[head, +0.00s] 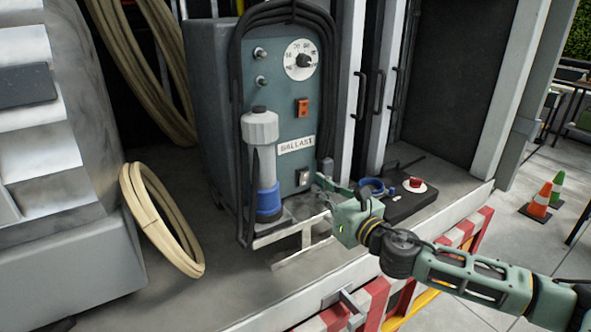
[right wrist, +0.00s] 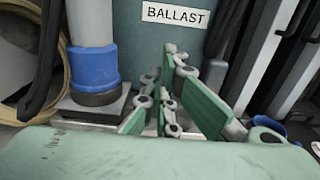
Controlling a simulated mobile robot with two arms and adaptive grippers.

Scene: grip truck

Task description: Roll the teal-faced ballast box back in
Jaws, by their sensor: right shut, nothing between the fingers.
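The teal-faced ballast box (head: 275,100) stands on the truck bed, with a dial, switches, a "BALLAST" label and a grey and blue connector (head: 262,165) at its front. Its teal face also shows in the right wrist view (right wrist: 220,45). My right gripper (head: 322,182) is in front of the lower right of the face, close to it; whether it touches cannot be told. In the right wrist view its green fingers (right wrist: 170,105) point at the face below the label, shut and empty. My left gripper is not in view.
A pale metal bracket (head: 290,240) juts out below the box. A black block with a red button (head: 415,184) and a blue ring (head: 372,186) lie to the right. Coiled hose (head: 160,220) is at left. The bed's striped edge (head: 375,300) runs along the front.

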